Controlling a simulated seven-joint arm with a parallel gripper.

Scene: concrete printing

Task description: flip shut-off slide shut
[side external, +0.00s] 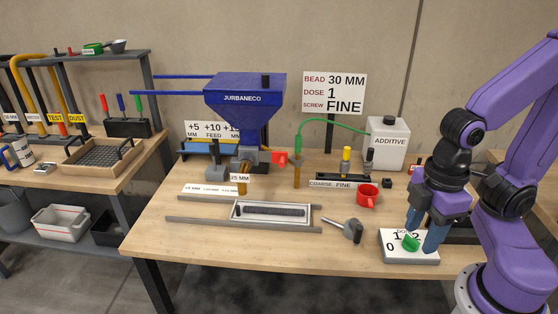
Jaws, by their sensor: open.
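A blue hopper (245,98) marked JURBANECO stands at the back middle of the table. A red tab (279,158) sticks out to the right at its lower outlet; it may be the shut-off slide, but its position is too small to tell. My gripper (421,241) is at the front right, far from the hopper, pointing down over a white dial box (398,257). Its blue fingers are apart, close to the green knob (411,242) on the box. Whether they touch the knob cannot be told.
A green hose (335,123) runs to the additive canister (387,143).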

